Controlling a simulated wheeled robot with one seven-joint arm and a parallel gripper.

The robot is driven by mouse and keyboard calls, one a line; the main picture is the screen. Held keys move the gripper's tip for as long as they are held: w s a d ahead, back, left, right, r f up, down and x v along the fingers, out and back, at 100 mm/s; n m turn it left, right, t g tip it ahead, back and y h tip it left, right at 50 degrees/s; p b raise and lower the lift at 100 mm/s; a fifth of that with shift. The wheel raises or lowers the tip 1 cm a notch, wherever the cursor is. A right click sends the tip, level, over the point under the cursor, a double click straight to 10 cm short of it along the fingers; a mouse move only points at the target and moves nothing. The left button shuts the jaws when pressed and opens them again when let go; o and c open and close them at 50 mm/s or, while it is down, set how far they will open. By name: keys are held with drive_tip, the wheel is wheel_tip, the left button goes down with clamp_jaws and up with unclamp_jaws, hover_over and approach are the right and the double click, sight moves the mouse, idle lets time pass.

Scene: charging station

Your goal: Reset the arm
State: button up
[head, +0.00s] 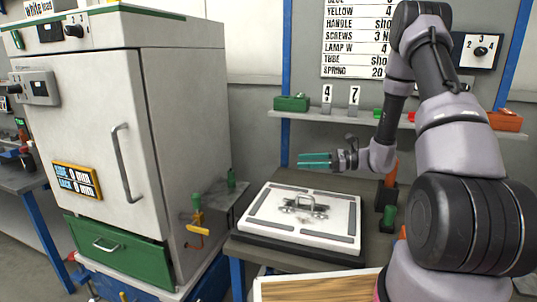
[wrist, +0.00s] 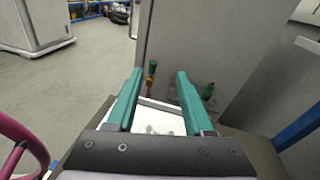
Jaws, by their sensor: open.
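My gripper (head: 316,160) has green fingers and is at the end of my grey and black arm. In the head view it points left, above the back edge of a white plate with a metal handle (head: 305,207). In the wrist view the two fingers of my gripper (wrist: 158,100) stand apart with nothing between them. The white plate also shows below and between the fingers in the wrist view (wrist: 158,122).
A tall white cabinet (head: 95,130) with a green drawer (head: 115,246) stands left. A shelf (head: 390,121) with a green bin (head: 292,103) and number cards runs behind my arm. Green-handled and orange-handled items stand right of the plate. A wooden board (head: 315,288) lies in front.

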drive_tip(key=s+a+r+n+g+h, duration=0.2)
drive_tip(key=s+r+n+g+h, duration=0.25)
drive_tip(key=r, duration=0.45)
drive_tip(key=s+d+r+n+t+h, duration=0.4)
drive_tip(key=s+r, duration=0.4)
drive_tip(key=s, duration=0.2)
drive_tip(key=s+d+r+n+t+h, duration=0.4)
drive_tip(key=s+r+n+h, duration=0.2)
drive_tip(key=s+r, duration=0.3)
drive_tip(key=shift+s+d+n, duration=0.35)
drive_tip(key=shift+s, duration=0.15)
